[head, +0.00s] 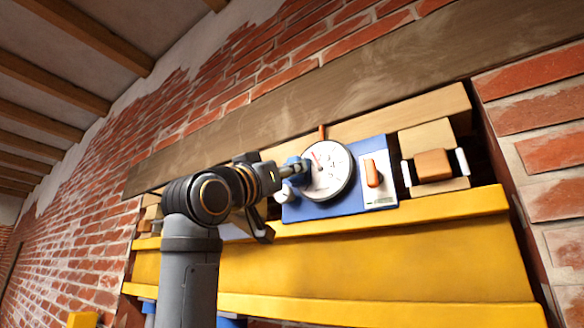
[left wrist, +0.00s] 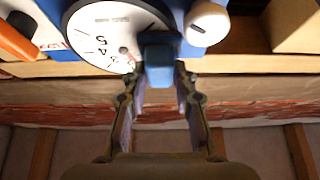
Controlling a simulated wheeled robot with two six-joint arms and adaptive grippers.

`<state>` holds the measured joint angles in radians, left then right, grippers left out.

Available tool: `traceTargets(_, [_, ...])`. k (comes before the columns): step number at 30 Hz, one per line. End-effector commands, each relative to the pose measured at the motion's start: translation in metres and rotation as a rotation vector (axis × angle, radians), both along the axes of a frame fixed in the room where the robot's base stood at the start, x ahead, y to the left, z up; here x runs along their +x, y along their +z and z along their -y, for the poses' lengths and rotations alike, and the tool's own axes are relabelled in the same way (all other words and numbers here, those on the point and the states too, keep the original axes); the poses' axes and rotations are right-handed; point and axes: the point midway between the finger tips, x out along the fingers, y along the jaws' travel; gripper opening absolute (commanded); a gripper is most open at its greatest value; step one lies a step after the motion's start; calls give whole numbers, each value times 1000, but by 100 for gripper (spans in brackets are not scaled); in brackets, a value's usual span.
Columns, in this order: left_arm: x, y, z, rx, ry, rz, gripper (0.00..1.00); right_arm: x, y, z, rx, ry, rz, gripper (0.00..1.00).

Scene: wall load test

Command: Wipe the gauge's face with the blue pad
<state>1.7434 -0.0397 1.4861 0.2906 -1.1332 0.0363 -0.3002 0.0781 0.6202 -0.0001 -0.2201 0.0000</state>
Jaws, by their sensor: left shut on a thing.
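The gauge (head: 332,176) has a round white face with dark marks and a red needle, and is mounted on a blue panel (head: 300,211). It also shows in the left wrist view (left wrist: 92,32), cut off at the top. My left gripper (head: 299,167) reaches in from the left, at the gauge's left edge. In the left wrist view, its fingers (left wrist: 160,85) are shut on the blue pad (left wrist: 159,66). The pad overlaps the edge of the gauge's face there and hides part of it. I cannot tell whether it touches the face. My right gripper is not in view.
A white knob (left wrist: 207,22) sits close beside the pad. An orange handle (head: 372,173) on a white plate is right of the gauge. Further right is a wooden block with an orange-brown pad (head: 434,164). A yellow beam (head: 380,265) runs below the panel.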

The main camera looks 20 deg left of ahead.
Motion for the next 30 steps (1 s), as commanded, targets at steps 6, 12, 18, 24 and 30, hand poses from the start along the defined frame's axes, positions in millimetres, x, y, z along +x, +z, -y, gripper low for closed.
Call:
traceTargets(6, [0, 5, 3, 0, -2, -1, 0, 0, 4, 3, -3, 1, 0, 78])
traceTargets(12, [-8, 5, 21, 0, -5, 1, 0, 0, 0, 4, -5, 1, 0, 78])
traceTargets(18, [-14, 5, 38, 1, -4, 0, 0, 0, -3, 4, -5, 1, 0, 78])
traceTargets(24, [-14, 5, 40, 0, -2, -1, 0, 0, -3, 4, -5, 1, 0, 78])
traceTargets(30, [-20, 4, 56, 1, -5, -1, 0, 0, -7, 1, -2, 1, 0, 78])
